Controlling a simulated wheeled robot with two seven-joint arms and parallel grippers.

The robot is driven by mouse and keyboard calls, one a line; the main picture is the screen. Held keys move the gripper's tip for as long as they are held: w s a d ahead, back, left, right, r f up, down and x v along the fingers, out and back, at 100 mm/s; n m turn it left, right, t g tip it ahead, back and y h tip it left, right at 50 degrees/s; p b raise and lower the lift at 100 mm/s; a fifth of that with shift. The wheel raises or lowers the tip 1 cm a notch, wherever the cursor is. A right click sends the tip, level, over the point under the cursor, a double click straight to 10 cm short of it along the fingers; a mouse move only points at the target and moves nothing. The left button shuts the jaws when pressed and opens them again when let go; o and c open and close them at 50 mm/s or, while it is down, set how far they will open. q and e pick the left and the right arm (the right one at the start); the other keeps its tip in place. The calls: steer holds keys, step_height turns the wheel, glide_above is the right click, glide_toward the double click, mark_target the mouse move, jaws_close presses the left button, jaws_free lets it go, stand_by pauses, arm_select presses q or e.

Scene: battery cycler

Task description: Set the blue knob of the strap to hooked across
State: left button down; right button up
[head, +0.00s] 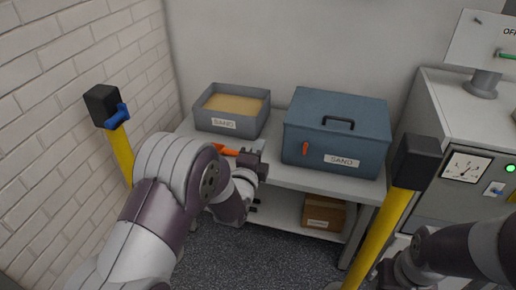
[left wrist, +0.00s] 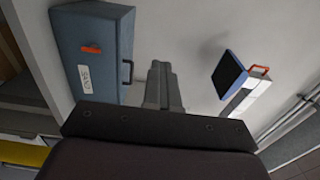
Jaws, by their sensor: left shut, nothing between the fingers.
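The blue knob (head: 122,113) sits on the black head (head: 102,106) of the left yellow post (head: 121,150), by the brick wall. A second yellow post (head: 378,240) with a black head (head: 416,162) stands at the right. I see no strap stretched between the posts. My left gripper (head: 262,160) is to the right of the knob and apart from it, before the table. In the left wrist view its fingers (left wrist: 163,86) are shut and empty. My right arm shows at the lower right, but its fingertips cannot be made out.
A sand tray (head: 230,128) and a blue lidded sand box (head: 335,130) stand on the table. An orange-handled item (head: 229,152) lies by my left gripper. A cardboard box (head: 324,212) is on the lower shelf. A grey cabinet (head: 470,140) with a gauge stands right.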

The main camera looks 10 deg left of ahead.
stand_by(0.6)
arm_select(q)
steer(key=c, duration=0.8)
jaws_free()
steer(key=s, duration=1.2)
steer(key=shift+s+a, duration=0.2)
steer(key=shift+s, duration=0.15)
